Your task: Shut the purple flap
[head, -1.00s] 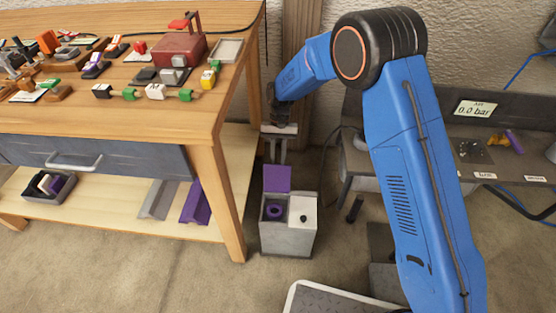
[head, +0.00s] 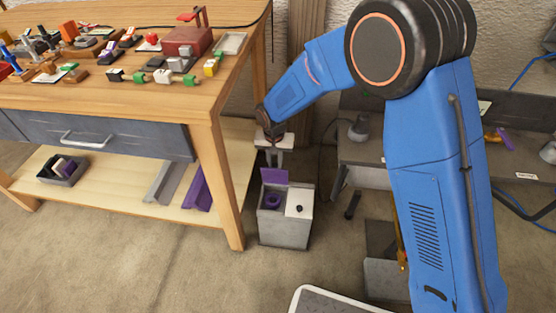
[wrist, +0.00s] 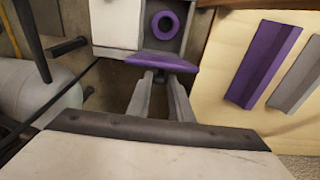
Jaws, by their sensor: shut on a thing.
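The purple flap (head: 274,177) stands raised at the back of a small grey bin (head: 284,231). The bin's left opening shows, with a purple ring (head: 272,201) inside. In the wrist view the flap (wrist: 162,62) shows as a narrow purple strip beside the opening with the ring (wrist: 165,24). My gripper (head: 272,160) reaches down behind the bin, and its fingertips (wrist: 165,74) meet the flap's edge. It is shut on the flap; the exact contact is partly hidden by the flap.
A grey bench (head: 365,177) stands on the right.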

